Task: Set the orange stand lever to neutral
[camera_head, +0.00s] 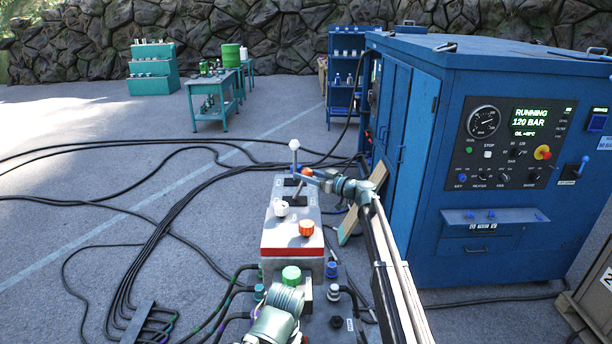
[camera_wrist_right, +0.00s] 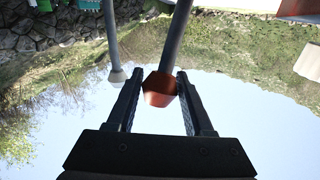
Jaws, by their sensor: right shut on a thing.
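The grey control stand (camera_head: 276,222) with a red stripe is in the middle of the head view. Its orange lever (camera_head: 306,172) leans a little to the right. A white-knobbed lever (camera_head: 294,146) stands upright beside it. My right gripper (camera_head: 310,174) is at the orange knob, shut on it. In the right wrist view the orange knob (camera_wrist_right: 160,88) sits between the two fingers, and the white knob (camera_wrist_right: 118,76) is just outside the left finger. The lever's slot is too small to read its position. My left gripper's fingers are not visible.
A blue cabinet (camera_head: 510,220) stands close on the right. Black cables (camera_head: 150,240) cover the floor at left. A plank (camera_head: 349,228) leans between stand and cabinet.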

